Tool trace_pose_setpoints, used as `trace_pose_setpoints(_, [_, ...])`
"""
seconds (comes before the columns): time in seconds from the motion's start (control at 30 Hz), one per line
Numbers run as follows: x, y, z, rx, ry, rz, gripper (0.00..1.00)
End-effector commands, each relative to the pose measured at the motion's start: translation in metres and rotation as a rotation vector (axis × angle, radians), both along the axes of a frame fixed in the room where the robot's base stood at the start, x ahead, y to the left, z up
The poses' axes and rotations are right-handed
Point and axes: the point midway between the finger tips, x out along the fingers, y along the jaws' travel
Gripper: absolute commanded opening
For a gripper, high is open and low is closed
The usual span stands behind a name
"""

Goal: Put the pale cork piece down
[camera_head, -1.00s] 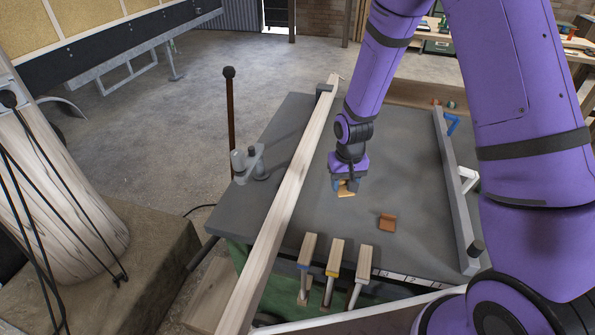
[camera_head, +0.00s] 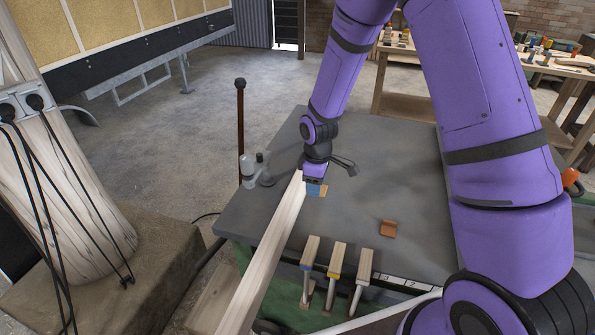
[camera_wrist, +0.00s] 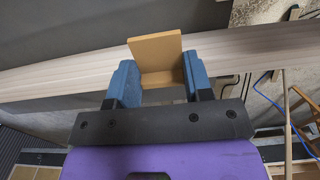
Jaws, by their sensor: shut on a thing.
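The pale cork piece (camera_wrist: 157,54) is an L-shaped tan piece in the wrist view. My gripper (camera_wrist: 160,86) is shut on it, with a blue finger on either side. In the head view my gripper (camera_head: 315,188) is low at the right side of the long wooden beam (camera_head: 272,240), and a bit of the pale piece (camera_head: 323,191) shows beside the blue finger. In the wrist view the beam (camera_wrist: 60,75) passes behind the piece. I cannot tell whether the piece touches the beam or the table.
A darker brown angled piece (camera_head: 388,229) lies on the grey tabletop (camera_head: 350,215). A grey fitting (camera_head: 257,170) is on the left. The tabletop around the brown piece is bare.

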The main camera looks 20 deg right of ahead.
Motion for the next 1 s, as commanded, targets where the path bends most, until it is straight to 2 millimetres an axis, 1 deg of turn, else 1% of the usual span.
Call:
trace_pose_setpoints(0.5, [0.115,-0.002,-0.012,0.0,-0.002,-0.002,0.25])
trace_pose_setpoints(0.6, [0.133,-0.002,-0.013,0.0,-0.002,-0.002,0.25])
trace_pose_setpoints(0.7, [0.146,-0.002,-0.014,0.0,-0.001,-0.002,0.25])
trace_pose_setpoints(0.8, [0.152,-0.002,-0.015,0.0,-0.001,-0.002,0.25])
trace_pose_setpoints(0.9, [0.153,-0.002,-0.019,0.0,0.0,-0.002,0.25])
trace_pose_setpoints(1.0, [0.152,-0.002,-0.03,0.0,0.001,-0.002,0.25])
